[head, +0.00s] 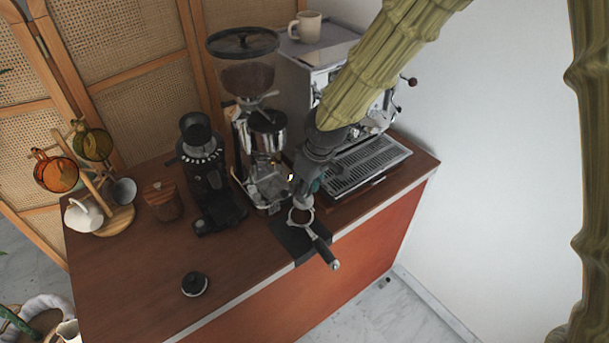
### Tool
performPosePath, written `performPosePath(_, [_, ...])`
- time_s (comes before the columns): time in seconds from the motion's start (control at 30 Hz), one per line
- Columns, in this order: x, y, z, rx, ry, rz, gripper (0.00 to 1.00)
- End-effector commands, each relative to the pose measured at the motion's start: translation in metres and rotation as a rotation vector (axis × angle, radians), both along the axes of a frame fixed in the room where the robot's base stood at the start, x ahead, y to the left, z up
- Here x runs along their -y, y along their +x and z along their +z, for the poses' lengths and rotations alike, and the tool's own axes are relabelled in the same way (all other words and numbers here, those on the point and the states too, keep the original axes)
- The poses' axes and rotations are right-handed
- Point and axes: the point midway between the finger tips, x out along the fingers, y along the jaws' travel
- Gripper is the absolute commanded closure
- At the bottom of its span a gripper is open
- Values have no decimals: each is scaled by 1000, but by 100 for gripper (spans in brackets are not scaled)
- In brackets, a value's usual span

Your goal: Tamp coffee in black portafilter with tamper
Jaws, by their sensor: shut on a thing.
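The black portafilter (320,246) rests on a dark mat (285,238) at the counter's front edge, its handle pointing down-right past the edge. My gripper (306,190) is just above the basket, pointing down, and is shut on the tamper (303,202). Only the tamper's small grey metal lower part shows; its handle is hidden by the gripper. The tamper is over the basket's far side; I cannot tell if it touches the coffee.
The espresso machine (368,166) stands behind right of my gripper, close to my arm. A hopper grinder (246,80) and a smaller black grinder (203,170) stand left. A black knob-like tool (195,284) lies front left. A cup rack (112,215) is far left. The front-left counter is mostly clear.

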Motion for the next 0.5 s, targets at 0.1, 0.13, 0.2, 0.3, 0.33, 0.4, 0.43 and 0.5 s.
performPosePath(0.1, [1, -7, -3, 9, -1, -1, 94])
performPosePath(0.13, [1, -7, -5, 9, -2, -1, 94])
performPosePath(0.2, [1, -7, -10, 9, -2, -1, 94])
performPosePath(0.3, [-1, -1, -21, 3, -1, -1, 94])
performPosePath(0.33, [-1, 3, -26, -1, -1, -1, 94])
performPosePath(0.4, [-3, 12, -35, -7, 0, -1, 94])
performPosePath(0.43, [-4, 15, -39, -10, 1, 0, 94])
performPosePath(0.5, [-5, 21, -48, -15, 0, 1, 94])
